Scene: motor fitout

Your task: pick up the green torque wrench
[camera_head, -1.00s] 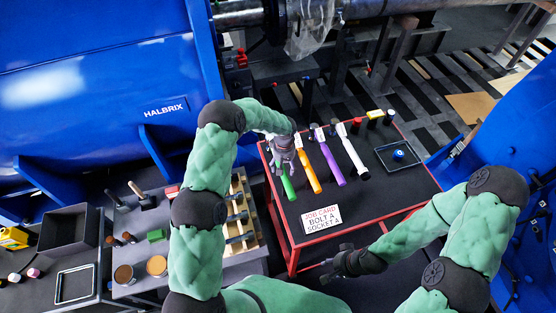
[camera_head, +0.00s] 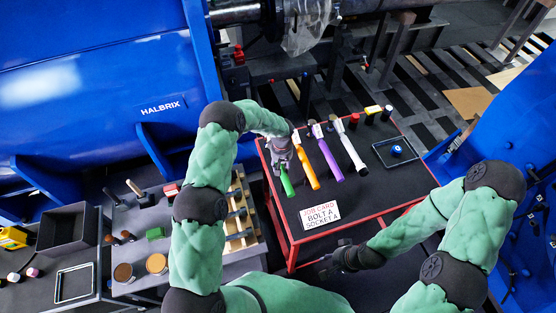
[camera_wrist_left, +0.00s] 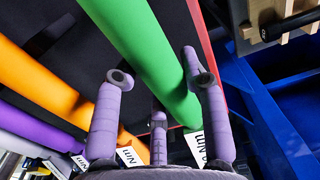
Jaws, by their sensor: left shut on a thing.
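The green torque wrench (camera_head: 287,183) lies at the left end of a row of torque wrenches on the red-framed table. My left gripper (camera_head: 282,163) is over its upper part and hides the head end. In the left wrist view, the green handle (camera_wrist_left: 150,45) runs between the purple fingers of my left gripper (camera_wrist_left: 162,82). The gripper is shut on it. I cannot tell whether the wrench is clear of the tabletop. My right gripper (camera_head: 332,265) hangs in front of the table, away from the wrenches; its fingers are too small to read.
Close to the right are the orange wrench (camera_head: 311,175), purple wrench (camera_head: 330,160) and white wrench (camera_head: 351,153). A job card (camera_head: 320,215) lies at the table's front. A dark tray (camera_head: 378,151) sits at right. A wooden rack (camera_head: 238,232) stands left of the table.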

